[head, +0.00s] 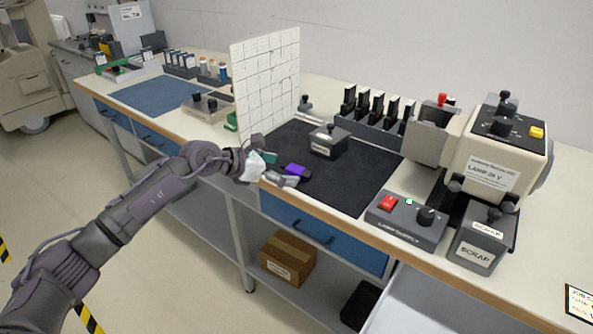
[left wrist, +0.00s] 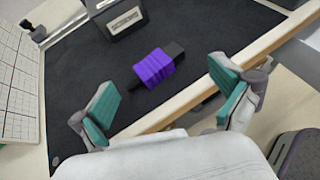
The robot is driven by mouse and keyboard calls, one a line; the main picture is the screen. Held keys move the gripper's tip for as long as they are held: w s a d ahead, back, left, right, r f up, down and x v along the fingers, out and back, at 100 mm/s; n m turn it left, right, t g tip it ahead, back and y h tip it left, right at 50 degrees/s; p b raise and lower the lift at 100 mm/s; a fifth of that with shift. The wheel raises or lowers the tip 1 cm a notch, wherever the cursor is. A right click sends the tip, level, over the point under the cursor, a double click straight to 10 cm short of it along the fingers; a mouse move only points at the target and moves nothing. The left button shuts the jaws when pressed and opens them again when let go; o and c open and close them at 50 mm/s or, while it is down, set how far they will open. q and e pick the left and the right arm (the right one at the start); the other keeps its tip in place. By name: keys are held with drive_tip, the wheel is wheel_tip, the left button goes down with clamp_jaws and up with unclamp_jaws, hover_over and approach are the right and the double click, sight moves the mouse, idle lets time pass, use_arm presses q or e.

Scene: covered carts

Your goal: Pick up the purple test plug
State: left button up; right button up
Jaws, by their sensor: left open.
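The purple test plug (head: 296,170) lies on the black mat (head: 372,178), close to the bench's front edge. It has a ribbed purple body with black ends, and it also shows in the left wrist view (left wrist: 154,68). My left gripper (head: 275,168) is open and empty, with teal finger pads, just at the mat's front edge beside the plug. In the left wrist view my left gripper (left wrist: 168,108) has its fingers spread wide, and the plug lies beyond and between them, apart from both. My right gripper is not in view.
A grey labelled box (head: 328,142) stands on the mat behind the plug. A white grid panel (head: 266,78) stands upright at the left. The lamp supply box (head: 406,220) and scrap bin (head: 481,246) are at the right. The bench's wooden edge runs close under my gripper.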

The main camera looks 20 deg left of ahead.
sight(296, 171)
use_arm(q)
drive_tip(key=x, duration=0.3)
drive_tip(key=shift+w+d, duration=0.2)
drive_tip(key=shift+w, duration=0.15)
drive_tip(key=shift+s+f, duration=0.1)
drive_tip(key=shift+s, duration=0.05)
drive_tip(key=c, duration=1.5)
